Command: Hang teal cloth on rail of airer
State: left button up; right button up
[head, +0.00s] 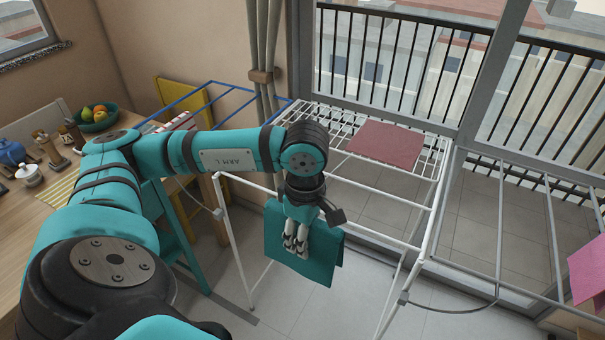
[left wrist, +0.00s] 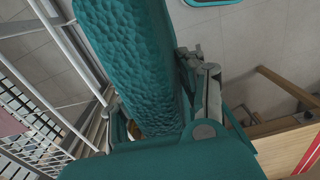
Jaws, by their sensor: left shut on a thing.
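The teal cloth (head: 322,258) hangs in the middle of the head view, at the near side of the white airer (head: 428,225). My left gripper (head: 296,246) points down over the cloth and is shut on it. The cloth hides part of the airer's near rail, and I cannot tell whether it touches or lies over that rail. In the left wrist view the cloth (left wrist: 128,50) fills the middle as a textured sheet close to the camera, with the airer's white bars (left wrist: 35,98) to its left. My right gripper is not in view.
A dusty red cloth (head: 385,143) lies on the airer's top bars. A pink cloth (head: 590,268) hangs at the right wing. A wooden table (head: 22,225) with a fruit bowl (head: 96,117) stands left. A teal chair or stool leg (head: 190,245) is near my arm. Window doors stand behind.

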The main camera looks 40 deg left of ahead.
pick_arm(q)
jog(key=shift+w+a+p, duration=0.95)
jog(key=shift+w+a, duration=1.05)
jog(key=shift+w, duration=5.85)
notch_tip(320, 180, down, 14)
jog(key=b, duration=1.1)
jog(key=shift+f, duration=0.1)
jog(key=o, duration=1.3)
